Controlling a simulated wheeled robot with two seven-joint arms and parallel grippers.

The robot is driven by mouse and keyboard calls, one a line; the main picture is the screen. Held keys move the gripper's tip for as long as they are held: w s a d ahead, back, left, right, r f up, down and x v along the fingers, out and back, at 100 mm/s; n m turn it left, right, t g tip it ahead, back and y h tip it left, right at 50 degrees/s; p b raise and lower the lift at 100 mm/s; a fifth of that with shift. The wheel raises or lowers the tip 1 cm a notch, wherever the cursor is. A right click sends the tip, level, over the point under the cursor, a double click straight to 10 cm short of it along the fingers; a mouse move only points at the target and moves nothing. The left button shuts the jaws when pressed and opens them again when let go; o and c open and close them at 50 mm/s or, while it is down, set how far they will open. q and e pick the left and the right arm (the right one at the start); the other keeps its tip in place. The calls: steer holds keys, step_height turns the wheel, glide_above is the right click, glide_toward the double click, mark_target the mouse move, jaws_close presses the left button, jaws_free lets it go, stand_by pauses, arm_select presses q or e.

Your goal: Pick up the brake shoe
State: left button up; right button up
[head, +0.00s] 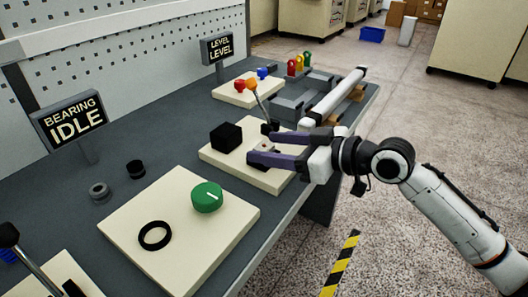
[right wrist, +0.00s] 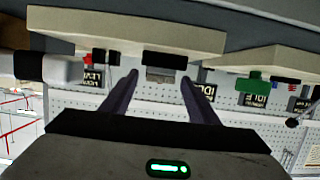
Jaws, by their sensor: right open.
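A small grey piece (head: 264,147) with a reddish spot shows between my right gripper's fingers in the head view. It may be the brake shoe, but the fingers partly cover it. A black block (head: 226,136) stands on the cream board (head: 214,158), beyond the fingertips. In the upside-down right wrist view, a black block (right wrist: 165,60) and a grey block (right wrist: 160,75) line up between the fingers. My right gripper (head: 256,148) is open, its dark fingers reaching in low over the board from the right. My left gripper is not in view.
A lever with an orange knob (head: 251,85) rises just behind the right gripper. A white roller (head: 338,95) lies at the table's right edge. A nearer board (head: 175,260) carries a green knob (head: 207,197) and a black ring (head: 155,236). Two signs stand along the back.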

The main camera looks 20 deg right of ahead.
steer(key=c, duration=1.2)
